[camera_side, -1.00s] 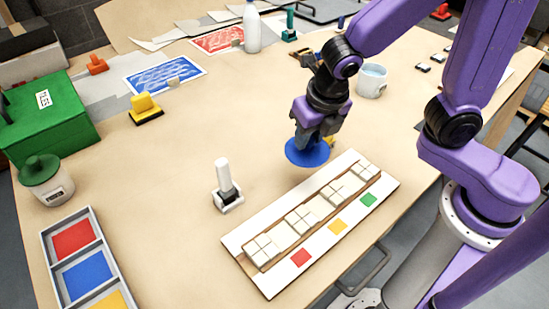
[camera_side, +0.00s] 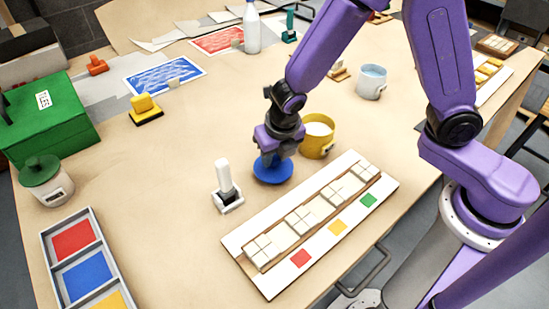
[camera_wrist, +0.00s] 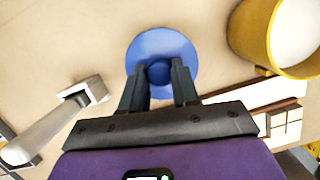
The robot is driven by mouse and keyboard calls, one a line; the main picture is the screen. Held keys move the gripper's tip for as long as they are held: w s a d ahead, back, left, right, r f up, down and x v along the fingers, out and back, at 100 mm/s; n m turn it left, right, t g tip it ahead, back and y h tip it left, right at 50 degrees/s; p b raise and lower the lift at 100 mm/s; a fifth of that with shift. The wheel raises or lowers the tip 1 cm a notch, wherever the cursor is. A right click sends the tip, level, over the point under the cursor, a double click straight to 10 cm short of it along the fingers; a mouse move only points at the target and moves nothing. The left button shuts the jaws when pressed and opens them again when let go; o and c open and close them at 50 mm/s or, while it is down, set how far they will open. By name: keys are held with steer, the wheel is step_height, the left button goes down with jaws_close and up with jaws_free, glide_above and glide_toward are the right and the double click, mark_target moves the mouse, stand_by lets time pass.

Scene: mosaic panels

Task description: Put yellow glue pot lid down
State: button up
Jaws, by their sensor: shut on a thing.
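A round blue lid (camera_side: 273,171) with a blue knob is in my gripper (camera_side: 272,158). In the wrist view the two fingers of my gripper (camera_wrist: 160,80) are shut on the knob of the blue lid (camera_wrist: 173,50). The lid is low over the bare table; I cannot tell whether it touches the surface. A yellow pot (camera_side: 317,137) with white contents and no lid on it stands just right of and behind the lid. It also shows at the top right of the wrist view (camera_wrist: 252,38).
A white-handled tool in a holder (camera_side: 226,187) stands left of the lid. A panel with white tiles and colour squares (camera_side: 318,222) lies in front.

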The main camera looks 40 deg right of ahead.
mark_target(281, 177)
steer(key=shift+f, duration=0.8)
steer(key=shift+f, duration=0.15)
steer(key=o, duration=1)
steer(key=d+v, duration=0.1)
steer(key=v, duration=1.1)
steer(key=s+d+m+g, duration=0.1)
steer(key=s+d+m, duration=0.3)
steer(key=s+m, duration=0.2)
steer(key=s+d+r+m+g, duration=0.1)
steer(key=s+d+m, duration=0.4)
steer(key=s+m, duration=0.2)
steer(key=s+d+r+m+y, duration=0.1)
steer(key=s+d+m, duration=0.4)
steer(key=m, duration=0.3)
steer(key=shift+s+g, duration=0.4)
steer(key=shift+s, duration=0.45)
